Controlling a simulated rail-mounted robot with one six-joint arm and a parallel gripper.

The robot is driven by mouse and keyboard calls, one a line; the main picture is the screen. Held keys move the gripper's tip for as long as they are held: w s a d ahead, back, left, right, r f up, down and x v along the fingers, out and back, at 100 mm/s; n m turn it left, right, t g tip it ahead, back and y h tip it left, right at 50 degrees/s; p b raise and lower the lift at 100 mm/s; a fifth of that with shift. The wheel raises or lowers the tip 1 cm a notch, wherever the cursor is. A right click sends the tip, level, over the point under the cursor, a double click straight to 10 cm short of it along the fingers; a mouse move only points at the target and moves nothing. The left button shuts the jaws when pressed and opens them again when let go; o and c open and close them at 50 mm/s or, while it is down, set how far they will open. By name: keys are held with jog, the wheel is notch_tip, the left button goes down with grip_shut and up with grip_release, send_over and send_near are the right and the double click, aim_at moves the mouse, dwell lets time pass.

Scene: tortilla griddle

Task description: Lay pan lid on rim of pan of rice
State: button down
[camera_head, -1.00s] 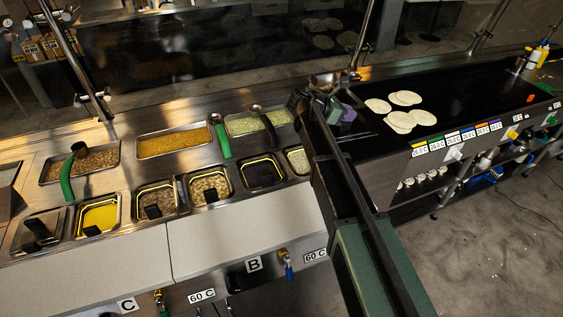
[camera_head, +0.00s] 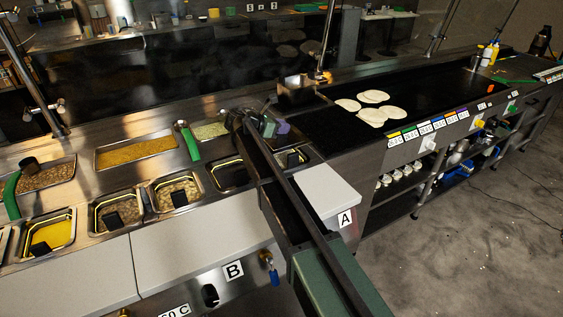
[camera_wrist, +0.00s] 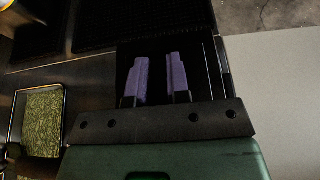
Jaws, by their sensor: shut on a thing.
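My gripper (camera_wrist: 160,80) shows two purple fingers with a narrow gap in the wrist view. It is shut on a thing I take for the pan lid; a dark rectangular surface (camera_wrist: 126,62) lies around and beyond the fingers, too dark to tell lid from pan. In the head view, my gripper (camera_head: 276,127) is beside the griddle's left end, above the right end of the pan row. My arm partly hides this pan. Contact between lid and rim cannot be told.
A pan of green filling (camera_head: 210,131) is left of my gripper. A black-looking pan (camera_head: 229,174) sits front left. A pale board (camera_head: 325,189) runs along the front edge. Right is the griddle (camera_head: 435,93) with several tortillas (camera_head: 371,115). A metal box (camera_head: 298,92) stands behind.

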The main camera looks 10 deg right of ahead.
aim_at(275, 140)
notch_tip(275, 140, down, 7)
jog(key=b, duration=0.5)
jog(key=shift+r+p, duration=0.3)
jog(key=shift+r, duration=0.05)
jog(key=shift+f, duration=0.3)
jog(key=c, duration=1.1)
grip_release()
jog(key=shift+r, duration=0.15)
jog(key=shift+a+r, duration=0.1)
jog(key=shift+r, duration=0.2)
jog(key=p+v, duration=0.4)
jog(key=v, duration=0.7)
jog(key=shift+s+a+p, duration=0.2)
jog(key=shift+a+p, duration=0.1)
jog(key=shift+a, duration=0.05)
